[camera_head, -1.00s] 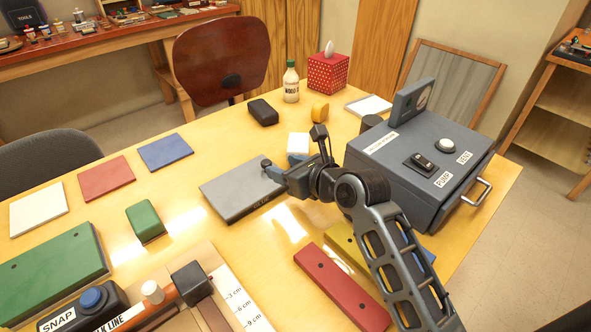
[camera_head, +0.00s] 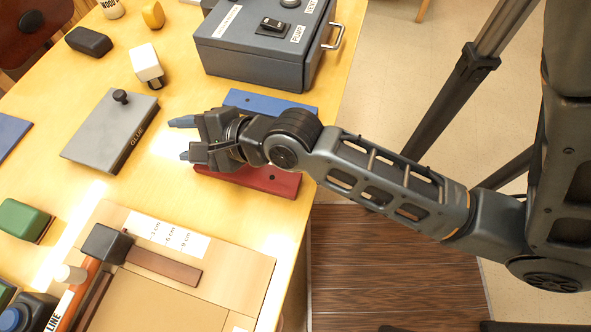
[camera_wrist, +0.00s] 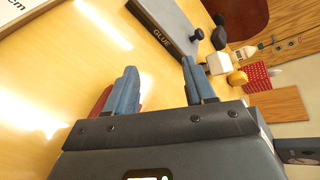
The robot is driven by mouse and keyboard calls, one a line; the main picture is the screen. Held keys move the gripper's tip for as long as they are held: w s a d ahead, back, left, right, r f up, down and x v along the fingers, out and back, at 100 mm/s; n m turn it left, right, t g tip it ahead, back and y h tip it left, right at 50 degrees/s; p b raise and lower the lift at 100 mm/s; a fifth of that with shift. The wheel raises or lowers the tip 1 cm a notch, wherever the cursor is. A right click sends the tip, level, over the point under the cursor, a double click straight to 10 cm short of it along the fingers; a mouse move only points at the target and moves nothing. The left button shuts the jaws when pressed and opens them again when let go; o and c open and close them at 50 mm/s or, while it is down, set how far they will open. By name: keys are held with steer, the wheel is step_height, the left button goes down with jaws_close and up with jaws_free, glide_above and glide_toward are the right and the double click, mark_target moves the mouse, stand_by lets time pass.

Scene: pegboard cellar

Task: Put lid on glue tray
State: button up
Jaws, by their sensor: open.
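The glue tray is a low dark box, and its side (camera_head: 133,143) bears the word GLUE. A flat grey lid (camera_head: 100,135) with a black knob (camera_head: 120,97) near its far edge lies on top and covers the tray's inside. Whether it is fully seated I cannot tell. In the wrist view the labelled tray side (camera_wrist: 160,33) and the knob (camera_wrist: 197,34) show beyond the fingers. My gripper (camera_head: 180,139) is open and empty, to the right of the tray and apart from it. The wrist view also shows my gripper (camera_wrist: 158,72) with nothing between its fingers.
A white-topped block (camera_head: 146,63) stands just behind the tray. A grey-blue machine box (camera_head: 258,45) stands at the back. Red (camera_head: 255,180) and blue (camera_head: 270,102) slabs lie near my gripper.

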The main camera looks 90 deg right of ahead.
steer(key=s+a+n, duration=0.2)
steer(key=s+n, duration=0.1)
steer(key=n, duration=0.1)
steer(key=s+a+n, duration=0.2)
steer(key=s+n, duration=0.1)
steer(key=n, duration=0.1)
steer(key=s+a+r+n+y, duration=0.1)
steer(key=s+a+n, duration=0.1)
steer(key=s+n, duration=0.1)
steer(key=shift+s+a+n+t, duration=0.25)
steer(key=shift+s+n+t, duration=0.05)
steer(key=shift+n, duration=0.6)
steer(key=s+a+r+n+t+y, duration=0.1)
steer(key=s+a+r+n, duration=0.3)
steer(key=s+n, duration=0.5)
steer(key=shift+s+r+n+y, duration=0.15)
steer(key=shift+r+n+y, duration=0.6)
steer(key=shift+n, duration=2.15)
steer(key=shift+f, duration=0.15)
